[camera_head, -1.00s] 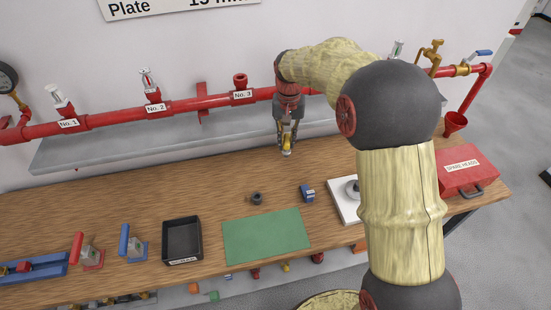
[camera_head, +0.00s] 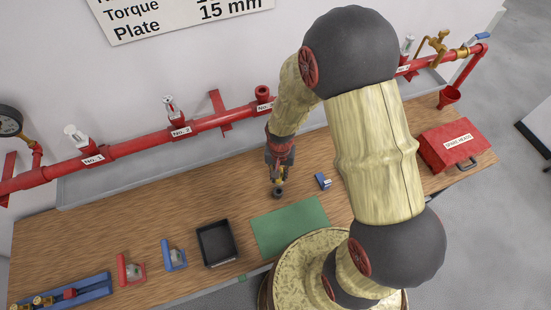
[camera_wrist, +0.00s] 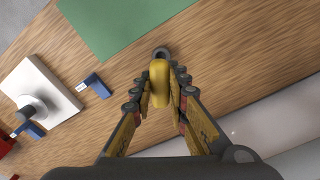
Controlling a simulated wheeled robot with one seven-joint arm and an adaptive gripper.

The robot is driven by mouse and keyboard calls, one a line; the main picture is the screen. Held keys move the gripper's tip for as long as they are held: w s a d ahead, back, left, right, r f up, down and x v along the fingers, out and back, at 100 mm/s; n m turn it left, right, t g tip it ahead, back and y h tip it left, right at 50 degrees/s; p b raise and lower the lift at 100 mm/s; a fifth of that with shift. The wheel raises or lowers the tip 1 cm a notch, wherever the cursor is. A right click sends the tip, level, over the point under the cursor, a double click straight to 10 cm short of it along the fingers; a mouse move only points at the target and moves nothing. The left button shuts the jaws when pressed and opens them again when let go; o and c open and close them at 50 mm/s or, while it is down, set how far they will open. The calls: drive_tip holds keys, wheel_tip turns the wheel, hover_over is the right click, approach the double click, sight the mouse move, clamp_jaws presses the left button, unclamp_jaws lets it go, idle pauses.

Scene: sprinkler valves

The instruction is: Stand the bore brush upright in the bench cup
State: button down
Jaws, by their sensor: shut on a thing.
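The bore brush (camera_wrist: 160,84) shows as a yellow, rounded body between my fingers in the wrist view; its bristles cannot be made out. My gripper (camera_head: 278,180) is shut on it, and its fingers (camera_wrist: 158,90) lie on both sides of it. The bench cup (camera_head: 278,192) is a small dark round cup on the wooden bench, right at my fingertips in the head view. In the wrist view the cup's dark rim (camera_wrist: 161,53) shows just past the yellow body. I cannot tell whether the brush's lower end is above or inside the cup.
A green mat (camera_head: 290,228) lies in front of the cup, and a small blue block (camera_head: 322,181) is to its right. A black tray (camera_head: 215,243) stands at the left. The red pipe (camera_head: 215,121) runs behind. A red box (camera_head: 455,150) is at the far right.

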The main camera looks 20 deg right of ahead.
drive_tip(key=shift+w+d+r, duration=0.1)
drive_tip(key=shift+w+d, duration=0.05)
drive_tip(key=shift+w, duration=0.4)
wheel_tip(320, 180, down, 8)
drive_tip(key=b, duration=0.5)
drive_tip(key=shift+r+b, duration=0.15)
drive_tip(key=shift+b, duration=0.15)
drive_tip(key=shift+f+b, duration=1.05)
drive_tip(key=shift+f, duration=0.5)
idle(0.7)
drive_tip(key=c, duration=1.7)
unclamp_jaws()
drive_tip(key=shift+o, duration=0.2)
drive_tip(key=shift+r, duration=0.1)
